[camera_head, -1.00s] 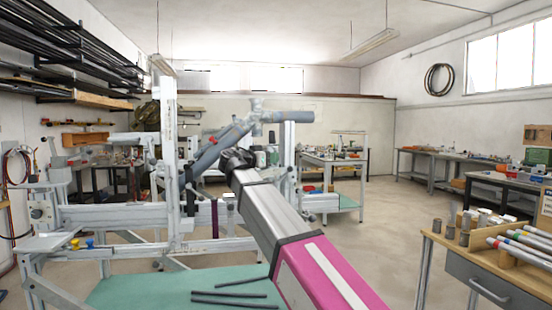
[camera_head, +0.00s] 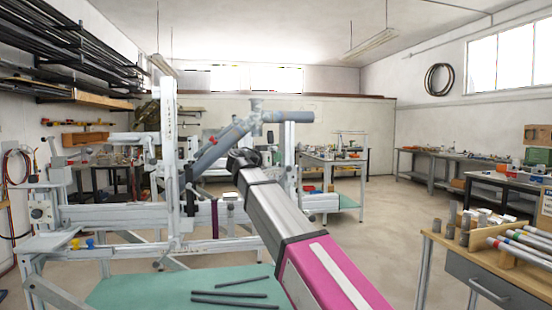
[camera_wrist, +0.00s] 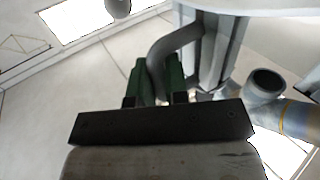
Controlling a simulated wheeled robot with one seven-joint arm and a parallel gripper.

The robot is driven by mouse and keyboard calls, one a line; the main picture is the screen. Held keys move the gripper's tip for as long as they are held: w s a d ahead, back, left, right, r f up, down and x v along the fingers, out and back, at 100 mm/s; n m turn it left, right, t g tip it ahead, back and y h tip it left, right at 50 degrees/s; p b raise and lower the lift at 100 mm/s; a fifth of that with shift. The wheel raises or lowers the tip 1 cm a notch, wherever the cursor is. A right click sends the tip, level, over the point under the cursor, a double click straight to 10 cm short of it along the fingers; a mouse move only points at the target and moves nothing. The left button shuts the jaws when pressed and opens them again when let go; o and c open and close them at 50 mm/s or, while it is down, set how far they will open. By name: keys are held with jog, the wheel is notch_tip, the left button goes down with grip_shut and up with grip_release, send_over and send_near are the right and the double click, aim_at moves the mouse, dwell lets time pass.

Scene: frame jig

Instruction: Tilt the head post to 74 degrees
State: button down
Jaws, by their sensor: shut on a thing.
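The frame jig's grey rail (camera_head: 110,216) runs across the left of the head view. A grey tube (camera_head: 222,143) slopes up to the right and meets a level tube (camera_head: 286,116) near a pale upright post (camera_head: 290,150). I cannot tell for sure that this is the head post, and I cannot read its angle. In the wrist view, my gripper (camera_wrist: 157,80) has two green fingers close around a curved dark grey bar (camera_wrist: 178,40), beside a pale upright (camera_wrist: 212,55). An open tube end (camera_wrist: 265,84) is at right. In the head view my arm hides the grip.
A second upright with a scale (camera_head: 169,150) stands at left on the jig. Dark rods lie on a green top (camera_head: 180,288) below my arm. A wooden bench (camera_head: 475,250) with tubes stands at right. The floor between is clear.

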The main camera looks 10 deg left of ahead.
jog(key=shift+n+t+h, duration=0.5)
jog(key=shift+n+t, duration=0.3)
jog(key=shift+t, duration=0.1)
jog(key=a, duration=0.1)
jog(key=s+a, duration=0.1)
jog(key=a, duration=0.1)
jog(key=a+f, duration=0.1)
jog(key=shift+s+a, duration=0.3)
jog(key=shift+a, duration=0.05)
jog(key=c, duration=1.1)
grip_release()
jog(key=shift+c, duration=0.2)
jog(key=v, duration=0.7)
jog(key=shift+s+a, duration=0.2)
